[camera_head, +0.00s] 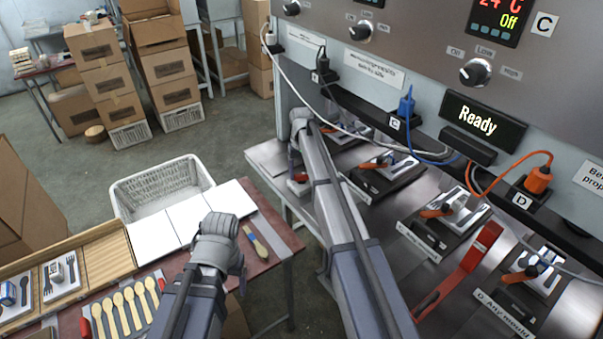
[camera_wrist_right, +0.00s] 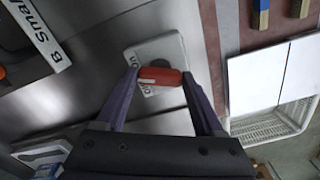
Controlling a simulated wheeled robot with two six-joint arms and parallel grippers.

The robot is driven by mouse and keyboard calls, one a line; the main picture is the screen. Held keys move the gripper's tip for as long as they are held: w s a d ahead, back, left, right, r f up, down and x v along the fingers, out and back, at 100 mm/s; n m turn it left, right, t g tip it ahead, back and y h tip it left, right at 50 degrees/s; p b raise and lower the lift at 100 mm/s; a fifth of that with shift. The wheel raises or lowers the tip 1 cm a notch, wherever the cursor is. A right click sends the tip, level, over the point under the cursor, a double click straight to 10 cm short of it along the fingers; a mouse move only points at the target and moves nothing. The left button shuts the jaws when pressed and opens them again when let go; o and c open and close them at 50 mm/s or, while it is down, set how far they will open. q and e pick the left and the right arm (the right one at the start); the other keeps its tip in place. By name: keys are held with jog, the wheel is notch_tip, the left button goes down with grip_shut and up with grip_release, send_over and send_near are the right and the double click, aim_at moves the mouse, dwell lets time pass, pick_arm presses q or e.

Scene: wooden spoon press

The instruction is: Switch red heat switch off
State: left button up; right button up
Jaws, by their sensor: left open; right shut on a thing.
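The red heat switch (camera_wrist_right: 160,77) sits on a pale plate in the right wrist view, with a dark round base behind it. The plate's lettering is partly hidden. My right gripper (camera_wrist_right: 163,82) has its two fingers on either side of the red switch, closed against its ends. In the head view my right arm reaches to the press bench's left end, and a bit of red (camera_head: 299,178) shows below its wrist. My left gripper (camera_head: 218,240) is over the wooden table's right part, next to white sheets; its fingers are mostly hidden by the wrist.
Wooden spoons (camera_head: 127,310) lie on the table at lower left. A white basket (camera_head: 160,187) stands behind the white sheets (camera_head: 184,217). Moulds, a long red handle (camera_head: 462,268) and orange and blue cables occupy the bench. The Ready display (camera_head: 483,117) is on the panel.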

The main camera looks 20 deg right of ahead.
aim_at(302, 174)
jog(key=n, duration=1)
jog(key=shift+n, duration=0.3)
dwell(0.5)
jog(key=o, duration=1.4)
notch_tip(302, 174, up, 8)
jog(key=p, duration=0.8)
jog(key=shift+f+b, duration=0.25)
jog(key=shift+b, duration=0.05)
